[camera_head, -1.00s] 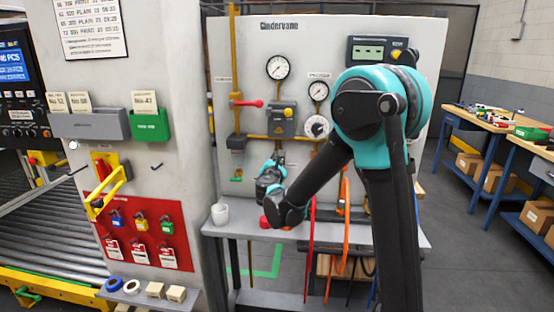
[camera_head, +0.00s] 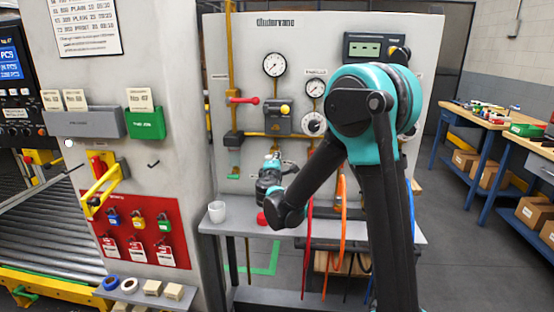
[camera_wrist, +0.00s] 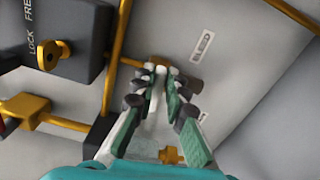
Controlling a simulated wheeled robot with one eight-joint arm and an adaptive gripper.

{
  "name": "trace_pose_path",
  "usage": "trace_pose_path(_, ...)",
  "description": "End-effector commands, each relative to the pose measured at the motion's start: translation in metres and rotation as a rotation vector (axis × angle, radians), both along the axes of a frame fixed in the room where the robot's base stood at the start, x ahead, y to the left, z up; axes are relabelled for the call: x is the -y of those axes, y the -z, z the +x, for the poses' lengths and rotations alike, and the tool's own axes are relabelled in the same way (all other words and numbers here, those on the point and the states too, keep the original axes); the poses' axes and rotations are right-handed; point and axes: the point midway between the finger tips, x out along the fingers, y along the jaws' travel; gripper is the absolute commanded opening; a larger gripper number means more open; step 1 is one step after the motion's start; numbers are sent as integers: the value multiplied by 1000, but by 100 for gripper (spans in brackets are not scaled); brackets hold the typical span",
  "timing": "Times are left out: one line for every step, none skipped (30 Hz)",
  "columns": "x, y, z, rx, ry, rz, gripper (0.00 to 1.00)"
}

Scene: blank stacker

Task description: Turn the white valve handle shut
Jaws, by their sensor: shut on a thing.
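My gripper (camera_wrist: 158,80) is in front of the grey panel, with its two padded fingers close together on a white piece, seemingly the white valve handle (camera_wrist: 158,100). The handle shows as a pale strip between the fingers, partly hidden by them. A brass pipe fitting (camera_wrist: 154,62) lies just beyond the fingertips, and a brass piece (camera_wrist: 171,156) shows nearer the wrist. In the head view my gripper (camera_head: 271,162) is small, below the gauges and near the panel. The handle cannot be made out there.
A dark box with a yellow knob (camera_wrist: 47,56) is close to the left of my gripper. A red-handled valve (camera_head: 243,100) and pressure gauges (camera_head: 274,65) are higher on the panel. A white cup (camera_head: 217,212) stands on the shelf (camera_head: 407,233) below. Red and orange hoses hang there.

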Motion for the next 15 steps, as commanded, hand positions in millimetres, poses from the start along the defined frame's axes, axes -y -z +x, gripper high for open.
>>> trace_pose_path(0,1,0,0,0,25,0)
trace_pose_path(1,1,0,0,0,40,0)
trace_pose_path(1,2,0,1,0,59,0)
trace_pose_path(1,2,-1,1,0,71,0)
trace_pose_path(1,2,-1,2,0,83,0)
trace_pose_path(1,2,-1,2,0,96,0)
trace_pose_path(1,3,-1,3,0,105,0)
trace_pose_path(1,3,-1,3,0,113,0)
trace_pose_path(1,3,-1,3,0,122,0)
trace_pose_path(1,3,-1,3,0,127,0)
trace_pose_path(1,3,-1,4,0,133,0)
trace_pose_path(1,3,-1,4,0,138,0)
trace_pose_path(1,3,-1,4,0,141,0)
trace_pose_path(1,3,-1,4,0,144,0)
trace_pose_path(1,3,-1,4,0,146,0)
